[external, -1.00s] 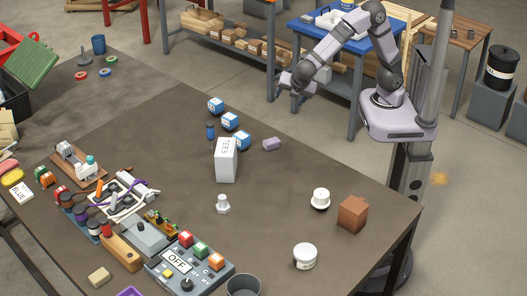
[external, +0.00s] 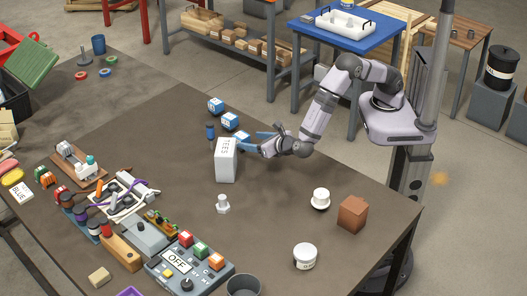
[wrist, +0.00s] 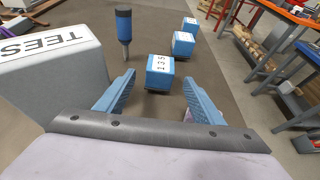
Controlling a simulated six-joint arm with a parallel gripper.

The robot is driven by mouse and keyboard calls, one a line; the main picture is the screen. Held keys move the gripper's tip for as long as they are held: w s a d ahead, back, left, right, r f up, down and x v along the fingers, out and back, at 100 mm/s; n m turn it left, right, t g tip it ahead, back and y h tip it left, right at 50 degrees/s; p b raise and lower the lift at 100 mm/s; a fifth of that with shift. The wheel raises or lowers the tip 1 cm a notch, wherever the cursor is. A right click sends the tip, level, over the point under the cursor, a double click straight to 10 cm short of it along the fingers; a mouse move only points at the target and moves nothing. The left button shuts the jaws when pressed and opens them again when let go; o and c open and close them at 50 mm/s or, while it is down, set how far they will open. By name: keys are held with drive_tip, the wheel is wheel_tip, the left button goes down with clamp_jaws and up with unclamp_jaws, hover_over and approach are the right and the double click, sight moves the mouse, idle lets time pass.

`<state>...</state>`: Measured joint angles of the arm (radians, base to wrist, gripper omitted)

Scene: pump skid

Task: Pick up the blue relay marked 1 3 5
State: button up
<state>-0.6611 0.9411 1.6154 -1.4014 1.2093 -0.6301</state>
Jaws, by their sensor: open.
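The blue relay marked 1 3 5 (wrist: 160,73) sits upright on the table, its white label facing up and toward me in the wrist view. In the external view the relay (external: 240,137) is beside the white TEES box, partly covered by my fingers. My gripper (wrist: 158,82) is open, with one blue finger to each side of the relay's line and the relay just beyond or between the tips; I cannot tell which. The gripper (external: 260,141) is low over the table. Two similar blue relays (wrist: 183,43) (wrist: 190,24) stand farther off in a row.
The white TEES box (wrist: 45,75) stands close on the left of my gripper. A purple object (wrist: 218,115) shows by the right finger.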

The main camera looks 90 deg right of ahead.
sight(246, 141)
drive_tip(key=shift+f+p+x, duration=0.15)
drive_tip(key=shift+p+x, duration=0.55)
drive_tip(key=shift+x, duration=1.1)
drive_tip(key=shift+f+p+x, duration=0.15)
drive_tip(key=shift+p+x, duration=0.55)
drive_tip(key=shift+x, duration=1.1)
drive_tip(key=shift+s+a, duration=0.1)
drive_tip(key=c, duration=1.2)
